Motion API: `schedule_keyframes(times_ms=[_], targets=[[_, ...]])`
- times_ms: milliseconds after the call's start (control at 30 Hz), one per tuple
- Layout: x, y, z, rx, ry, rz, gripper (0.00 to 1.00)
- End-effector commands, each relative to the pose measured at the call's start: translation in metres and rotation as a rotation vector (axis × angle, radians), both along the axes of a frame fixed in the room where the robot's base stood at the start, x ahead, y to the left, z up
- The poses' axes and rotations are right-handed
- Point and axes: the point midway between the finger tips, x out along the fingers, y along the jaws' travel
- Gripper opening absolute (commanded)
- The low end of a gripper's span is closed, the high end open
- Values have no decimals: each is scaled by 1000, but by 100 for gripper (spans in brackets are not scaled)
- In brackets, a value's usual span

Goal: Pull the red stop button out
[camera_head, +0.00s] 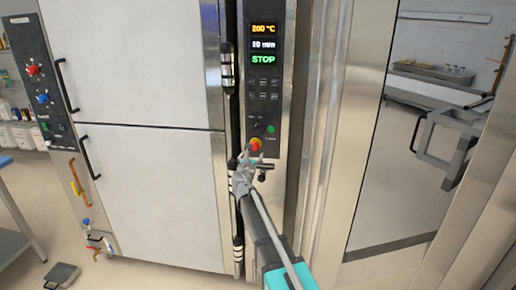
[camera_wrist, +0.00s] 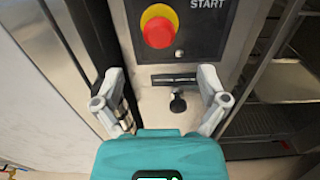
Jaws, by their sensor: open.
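The red stop button (camera_wrist: 159,32) sits on a yellow collar on the black control panel (camera_wrist: 205,42), and shows round and whole in the wrist view. In the head view the button (camera_head: 255,143) is near the bottom of the tall panel, just above my gripper, which partly covers that area. My gripper (camera_wrist: 163,84) is open and empty. Its two fingers stand apart, below and to either side of the button in the wrist view. I see no contact between a finger and the button. The panel display (camera_head: 263,59) reads STOP in green.
A green button (camera_head: 270,129) is just above the red one. A black handle bar (camera_wrist: 174,79) and a dark knob (camera_wrist: 178,102) lie below the panel, between my fingers. White oven doors (camera_head: 140,70) stand left; a glass door (camera_head: 420,120) stands right.

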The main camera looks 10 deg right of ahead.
Motion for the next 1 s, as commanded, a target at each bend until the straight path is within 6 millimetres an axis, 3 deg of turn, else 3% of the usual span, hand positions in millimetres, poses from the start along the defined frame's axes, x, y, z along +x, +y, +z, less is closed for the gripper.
schedule_keyframes(times_ms=[200, 500, 1000], targets=[[36, -11, 0, 0, 0, -1, 93], [70, -22, 0, 0, 0, -1, 93], [78, -26, 0, 0, 0, 0, 93]])
